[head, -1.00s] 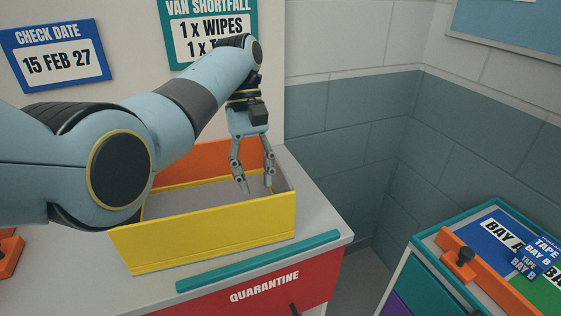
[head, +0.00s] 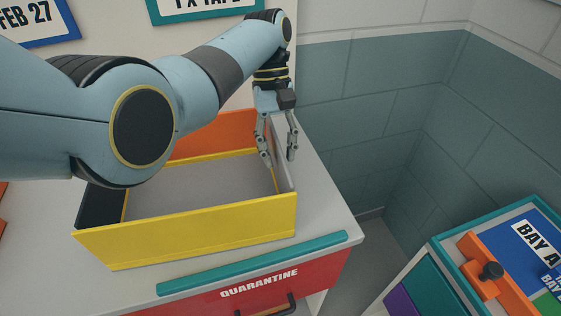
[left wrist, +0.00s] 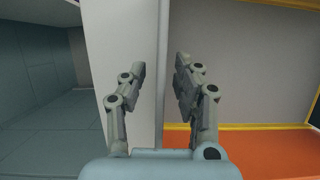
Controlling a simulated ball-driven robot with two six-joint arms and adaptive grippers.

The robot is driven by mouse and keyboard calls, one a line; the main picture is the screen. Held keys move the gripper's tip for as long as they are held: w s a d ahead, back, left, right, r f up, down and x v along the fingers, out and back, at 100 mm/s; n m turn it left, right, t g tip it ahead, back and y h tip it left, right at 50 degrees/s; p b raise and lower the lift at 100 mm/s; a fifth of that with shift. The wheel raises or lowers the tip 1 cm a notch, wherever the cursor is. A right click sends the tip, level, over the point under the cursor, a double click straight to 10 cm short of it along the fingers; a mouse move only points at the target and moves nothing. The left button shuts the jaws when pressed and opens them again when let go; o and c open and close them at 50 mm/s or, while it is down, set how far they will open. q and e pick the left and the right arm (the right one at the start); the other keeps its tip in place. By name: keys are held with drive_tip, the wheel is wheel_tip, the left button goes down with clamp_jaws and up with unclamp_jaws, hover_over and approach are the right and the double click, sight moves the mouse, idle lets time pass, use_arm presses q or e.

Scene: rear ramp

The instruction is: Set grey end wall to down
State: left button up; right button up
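The grey end wall (head: 279,145) is the upright right end of an open box on a pale cabinet top. In the left wrist view its thin top edge (left wrist: 161,75) runs between the fingers. My left gripper (head: 279,160) is open. Its fingers are on either side of the wall, one over the box's inside and one over the outside, with gaps to the wall in the wrist view. The fingers partly cover the wall in the head view. My right gripper is not in view.
The box has a yellow front wall (head: 190,231), an orange back wall (head: 215,136) and a dark left end wall (head: 100,207). A teal strip (head: 255,262) lies along the cabinet's front edge. A bay-marked unit (head: 500,255) stands at lower right. Clear cabinet top (head: 325,205) lies right of the box.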

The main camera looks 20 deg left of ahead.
sight(280, 166)
use_arm(q)
drive_tip(key=x, duration=0.3)
drive_tip(key=shift+s+f, duration=0.15)
drive_tip(key=shift+f, duration=0.05)
drive_tip(key=shift+c, duration=0.2)
drive_tip(key=c, duration=0.5)
clamp_jaws()
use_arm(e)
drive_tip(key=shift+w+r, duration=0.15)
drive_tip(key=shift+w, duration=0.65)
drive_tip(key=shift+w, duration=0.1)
